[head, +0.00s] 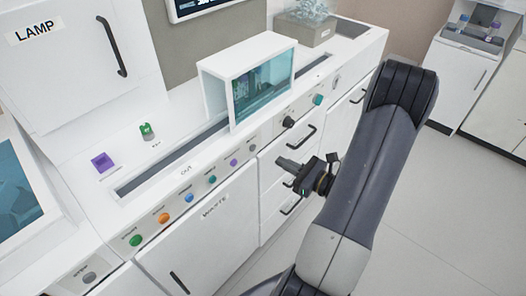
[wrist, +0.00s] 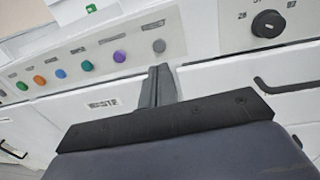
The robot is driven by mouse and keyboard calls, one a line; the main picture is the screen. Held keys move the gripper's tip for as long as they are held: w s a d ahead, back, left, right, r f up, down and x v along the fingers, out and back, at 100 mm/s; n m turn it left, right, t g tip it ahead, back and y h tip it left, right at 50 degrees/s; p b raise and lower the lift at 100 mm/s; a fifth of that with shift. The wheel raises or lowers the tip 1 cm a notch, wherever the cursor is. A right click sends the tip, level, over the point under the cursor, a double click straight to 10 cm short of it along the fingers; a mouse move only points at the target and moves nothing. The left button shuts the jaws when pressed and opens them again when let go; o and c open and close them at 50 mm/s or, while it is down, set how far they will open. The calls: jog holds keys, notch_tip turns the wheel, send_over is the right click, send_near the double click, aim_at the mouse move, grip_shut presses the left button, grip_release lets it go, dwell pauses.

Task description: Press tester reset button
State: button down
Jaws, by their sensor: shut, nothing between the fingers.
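A row of coloured round buttons runs along the white counter's sloped front panel. Its right-end grey button (head: 251,148) also shows in the wrist view (wrist: 158,45). Left of it are a purple button (head: 233,162) and a teal button (head: 211,180). My gripper (head: 282,163) is shut and empty, in front of the drawers. In the wrist view its fingertips (wrist: 159,70) appear just below the grey button, seemingly apart from the panel.
A black knob (head: 289,122) and another teal button (head: 318,100) sit farther right on the panel. A glass-fronted white box (head: 214,92) stands on the counter above. Drawer handles (head: 306,134) stick out near my gripper. The floor at right is clear.

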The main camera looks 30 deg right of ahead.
aim_at(254, 148)
jog(key=p+x, duration=0.1)
jog(key=x, duration=0.6)
jog(key=shift+w+a, duration=0.15)
jog(key=shift+w, duration=0.25)
